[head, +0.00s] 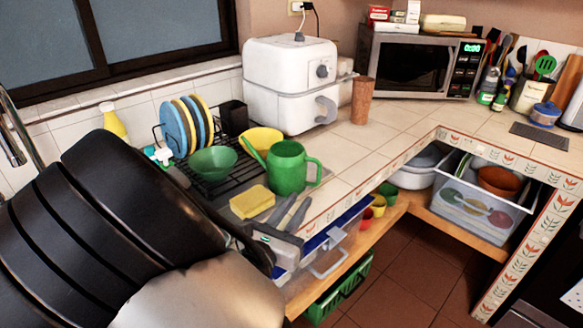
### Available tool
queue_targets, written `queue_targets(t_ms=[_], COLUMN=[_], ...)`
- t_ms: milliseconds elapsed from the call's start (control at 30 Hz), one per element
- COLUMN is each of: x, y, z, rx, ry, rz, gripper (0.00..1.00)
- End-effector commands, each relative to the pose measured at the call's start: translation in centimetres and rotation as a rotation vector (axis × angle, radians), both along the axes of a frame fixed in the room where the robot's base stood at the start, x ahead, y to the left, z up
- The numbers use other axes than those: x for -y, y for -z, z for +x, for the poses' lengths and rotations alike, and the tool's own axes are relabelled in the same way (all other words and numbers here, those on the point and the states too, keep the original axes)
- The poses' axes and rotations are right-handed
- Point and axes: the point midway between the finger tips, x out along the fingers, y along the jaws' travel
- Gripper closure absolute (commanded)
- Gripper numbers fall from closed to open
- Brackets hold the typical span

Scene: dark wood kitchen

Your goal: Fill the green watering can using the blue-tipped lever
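The green watering can (287,168) stands upright near the front edge of the tiled counter, its handle to the right and its spout to the upper left. My gripper (300,199) is in front of and below the can, its two grey fingers pointing up toward it with a gap between them. It looks open and empty, and I cannot tell whether it touches the can. A metal faucet (12,145) is partly visible at the left edge. No blue-tipped lever is visible; my large black arm covers the lower left.
A dish rack (236,172) holds plates (173,130), a green bowl (212,162) and a yellow bowl (262,138). A yellow sponge (252,202) lies left of my gripper. A white air fryer (290,85) and wooden cup (362,100) stand behind. Clear tiles lie right of the can.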

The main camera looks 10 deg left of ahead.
Motion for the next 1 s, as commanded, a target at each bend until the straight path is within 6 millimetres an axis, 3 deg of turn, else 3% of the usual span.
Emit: queue_targets(t_ms=[400, 667, 1000], x=[3.0, 3.6, 5.3], y=[0.2, 0.1, 0.0], z=[8.3, 10.2, 14.3], rx=[0.0, -0.001, 0.0], ry=[0.007, 0.006, 0.006], rz=[0.002, 0.003, 0.004], gripper=[0.81, 0.81, 0.81])
